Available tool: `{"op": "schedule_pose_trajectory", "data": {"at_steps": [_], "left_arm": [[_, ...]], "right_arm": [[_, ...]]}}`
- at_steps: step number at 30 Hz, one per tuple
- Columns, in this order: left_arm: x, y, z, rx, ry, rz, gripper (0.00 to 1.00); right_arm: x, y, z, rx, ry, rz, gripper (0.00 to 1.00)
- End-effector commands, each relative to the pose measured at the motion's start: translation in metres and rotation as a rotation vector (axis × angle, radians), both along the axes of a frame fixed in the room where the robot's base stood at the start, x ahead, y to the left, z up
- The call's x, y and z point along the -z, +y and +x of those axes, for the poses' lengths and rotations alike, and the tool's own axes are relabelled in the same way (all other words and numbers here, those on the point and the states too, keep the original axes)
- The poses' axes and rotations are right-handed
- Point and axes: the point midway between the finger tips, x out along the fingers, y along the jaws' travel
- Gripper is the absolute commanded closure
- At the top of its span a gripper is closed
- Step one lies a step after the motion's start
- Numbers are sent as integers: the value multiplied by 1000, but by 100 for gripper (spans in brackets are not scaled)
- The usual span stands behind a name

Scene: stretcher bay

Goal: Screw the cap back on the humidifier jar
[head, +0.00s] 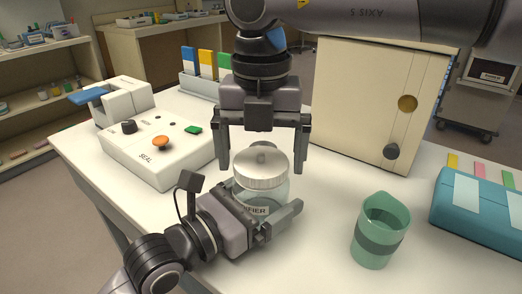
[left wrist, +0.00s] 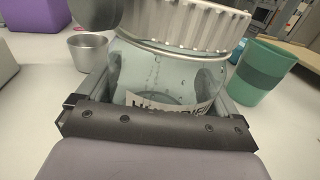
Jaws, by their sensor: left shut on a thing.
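The humidifier jar (head: 262,190) is clear, labelled, and stands upright on the white table.
A green cup (head: 381,230) with a dark band stands to the right. A teal box (head: 480,205) is at the right edge. A cream cabinet (head: 360,105) stands behind, and a white sealing device (head: 155,145) is at the left. A metal cup (left wrist: 88,52) shows in the left wrist view.

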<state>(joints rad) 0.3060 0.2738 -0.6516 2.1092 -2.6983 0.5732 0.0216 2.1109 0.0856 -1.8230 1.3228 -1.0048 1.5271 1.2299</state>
Motion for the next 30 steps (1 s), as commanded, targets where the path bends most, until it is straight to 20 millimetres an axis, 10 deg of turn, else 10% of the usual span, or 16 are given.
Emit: {"op": "schedule_pose_trajectory", "data": {"at_steps": [8, 30], "left_arm": [[1, 0, 0, 0, 2, 2, 91], [1, 0, 0, 0, 2, 2, 91]], "right_arm": [[-7, 0, 0, -1, -1, 1, 0], [-119, 0, -1, -1, 0, 0, 0]]}}
